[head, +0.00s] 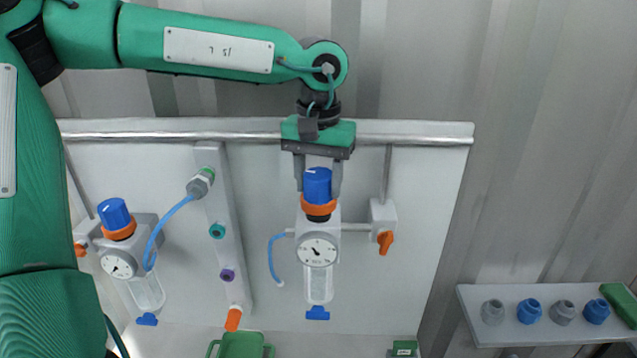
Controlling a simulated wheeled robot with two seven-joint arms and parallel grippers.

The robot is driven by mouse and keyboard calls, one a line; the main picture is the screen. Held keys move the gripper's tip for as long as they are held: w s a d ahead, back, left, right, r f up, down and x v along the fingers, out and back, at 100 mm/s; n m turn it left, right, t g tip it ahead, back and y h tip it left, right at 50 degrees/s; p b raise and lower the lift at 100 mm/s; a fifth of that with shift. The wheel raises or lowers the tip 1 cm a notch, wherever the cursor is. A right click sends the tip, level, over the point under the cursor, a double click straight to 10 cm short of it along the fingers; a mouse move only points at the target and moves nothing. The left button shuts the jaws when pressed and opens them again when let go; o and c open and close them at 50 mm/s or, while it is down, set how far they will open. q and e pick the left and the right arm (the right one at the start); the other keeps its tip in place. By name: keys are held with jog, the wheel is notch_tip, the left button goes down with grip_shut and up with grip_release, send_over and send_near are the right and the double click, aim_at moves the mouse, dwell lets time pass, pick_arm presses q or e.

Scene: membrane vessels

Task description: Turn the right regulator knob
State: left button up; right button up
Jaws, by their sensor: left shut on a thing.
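The right regulator knob (317,186) is blue with a white mark and sits above an orange ring on the right regulator. My left gripper (318,184) comes down from above, with one finger on each side of this knob, and is shut on it. Below the knob, the right regulator's round gauge (318,250) faces me, over a clear bowl (319,286) with a blue bottom piece. My right gripper is not in the head view.
A second regulator with a blue knob (114,213) is at left. Between them a grey manifold (222,250) has coloured ports and a blue hose (172,222). An orange valve handle (385,242) is right of the held knob. A shelf (490,335) with several caps is at far right.

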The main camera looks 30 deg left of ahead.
aim_at(319, 173)
pick_arm(q)
jog(key=m, duration=0.5)
jog(key=shift+m, duration=0.3)
dwell(0.4)
jog(key=o, duration=1)
jog(key=shift+w, duration=0.1)
jog(key=shift+r, duration=0.1)
notch_tip(319, 173, up, 14)
jog(key=b, duration=0.2)
